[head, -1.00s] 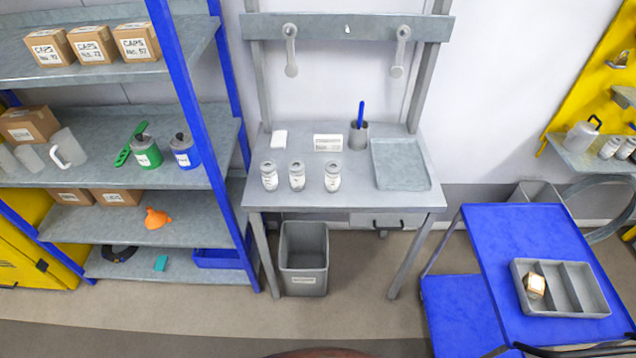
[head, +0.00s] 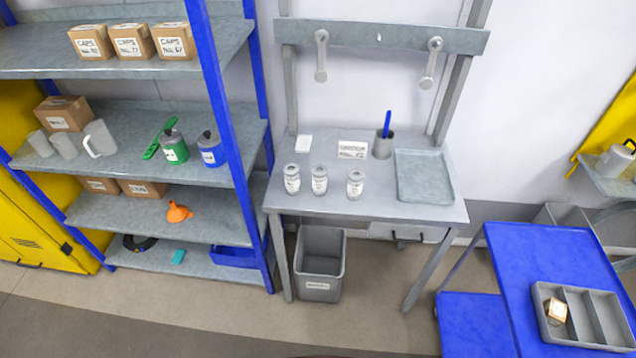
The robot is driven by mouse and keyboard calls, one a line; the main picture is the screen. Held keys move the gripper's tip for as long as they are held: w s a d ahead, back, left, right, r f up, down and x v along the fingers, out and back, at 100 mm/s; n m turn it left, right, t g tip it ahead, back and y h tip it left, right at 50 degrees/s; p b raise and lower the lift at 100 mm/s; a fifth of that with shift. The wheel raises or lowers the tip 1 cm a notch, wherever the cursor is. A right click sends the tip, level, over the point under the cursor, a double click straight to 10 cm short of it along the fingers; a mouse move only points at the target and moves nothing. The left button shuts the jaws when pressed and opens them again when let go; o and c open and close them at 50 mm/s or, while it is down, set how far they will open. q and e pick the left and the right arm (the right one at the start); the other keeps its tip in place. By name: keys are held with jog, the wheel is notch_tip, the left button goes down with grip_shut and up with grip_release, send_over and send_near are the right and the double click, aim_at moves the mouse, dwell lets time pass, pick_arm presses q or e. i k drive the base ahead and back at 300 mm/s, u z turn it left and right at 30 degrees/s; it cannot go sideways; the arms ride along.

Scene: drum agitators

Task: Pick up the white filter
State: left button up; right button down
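A small flat white block (head: 304,144) lies at the back left of the grey workbench (head: 300,205). It is the only thing in view that looks like a white filter, but it is too small to be sure. Several small clear jars with white labels stand in front of it, the leftmost jar (head: 292,179) being nearest. A white label card (head: 353,149) stands to its right. Neither of my grippers shows in the head view.
A shelf rack with a blue post (head: 222,120) stands left of the bench. A grey bin (head: 319,262) is under the bench. A blue cart (head: 545,255) at the right carries a divided grey tray (head: 545,289). The floor before the bench is clear.

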aim_at(292, 170)
jog(key=u, duration=1.7)
jog(key=i, duration=1.95)
jog(key=z, duration=2.6)
